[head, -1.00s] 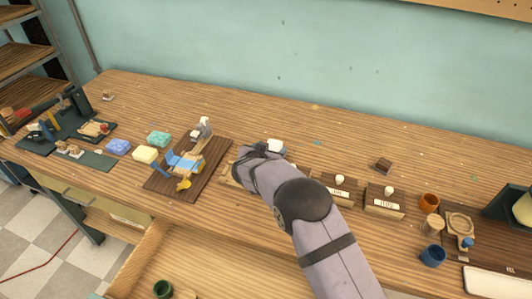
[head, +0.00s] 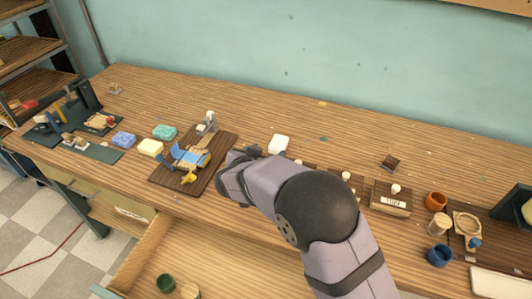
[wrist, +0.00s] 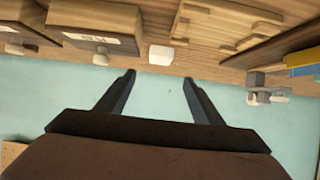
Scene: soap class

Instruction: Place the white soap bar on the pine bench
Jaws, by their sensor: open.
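The white soap bar (head: 278,144) lies on the pine bench (head: 330,125), behind my arm and toward the wall. It also shows in the wrist view (wrist: 160,55) as a small white block just beyond the gap between my fingertips. My gripper (wrist: 158,77) is open and empty, its two dark fingers spread apart and clear of the soap. In the head view my gripper (head: 240,160) is left of the soap, and its fingers are mostly hidden by my own wrist.
A dark board (head: 165,183) with a blue-and-yellow tool stands to the left. Yellow (head: 150,147), teal (head: 165,131) and blue (head: 124,139) blocks lie beyond it. Bench near the wall is mostly clear.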

